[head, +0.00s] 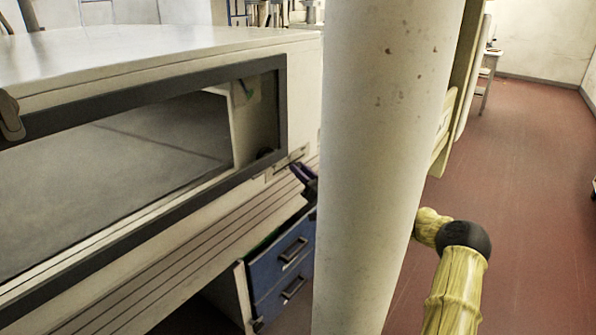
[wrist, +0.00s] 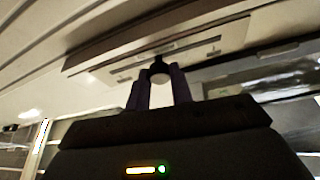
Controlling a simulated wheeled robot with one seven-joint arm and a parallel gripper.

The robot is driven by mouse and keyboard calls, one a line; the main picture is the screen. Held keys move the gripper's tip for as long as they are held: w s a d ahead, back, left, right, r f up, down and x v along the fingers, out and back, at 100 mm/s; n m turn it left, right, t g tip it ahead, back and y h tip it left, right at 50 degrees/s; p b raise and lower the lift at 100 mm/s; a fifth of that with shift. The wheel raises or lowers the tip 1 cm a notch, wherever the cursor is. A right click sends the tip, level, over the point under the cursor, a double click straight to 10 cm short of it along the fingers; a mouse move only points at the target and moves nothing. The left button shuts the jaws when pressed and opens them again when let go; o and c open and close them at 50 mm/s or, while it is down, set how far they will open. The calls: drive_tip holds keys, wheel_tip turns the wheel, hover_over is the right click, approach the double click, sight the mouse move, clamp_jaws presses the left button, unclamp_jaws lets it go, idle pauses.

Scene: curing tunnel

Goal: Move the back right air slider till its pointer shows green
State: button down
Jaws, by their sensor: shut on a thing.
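The air slider's dark round knob (wrist: 158,66) is between my two fingertips in the wrist view. My gripper (wrist: 160,78) is shut on this knob. The knob sits at a slot in a long pale plate (wrist: 207,42) on the machine's side. In the head view, my gripper's purplish fingers (head: 303,173) show beside the plate (head: 290,161) below the window's right end. The rest of the gripper is hidden there. I cannot make out the pointer or any green mark of its scale in either view.
The pale tunnel machine (head: 150,48) fills the left, with a dark-framed window (head: 283,110) and a ribbed lower side. A blue drawer cabinet (head: 285,262) stands beneath the slider. Open red floor (head: 530,180) lies to the right.

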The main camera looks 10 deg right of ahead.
drive_tip(key=shift+d, duration=0.1)
drive_tip(key=c, duration=1.2)
unclamp_jaws()
drive_tip(key=shift+c, duration=0.2)
drive_tip(key=v, duration=1.7)
drive_tip(key=shift+p, duration=0.3)
drive_tip(key=shift+d+f, duration=0.1)
drive_tip(key=shift+f, duration=0.05)
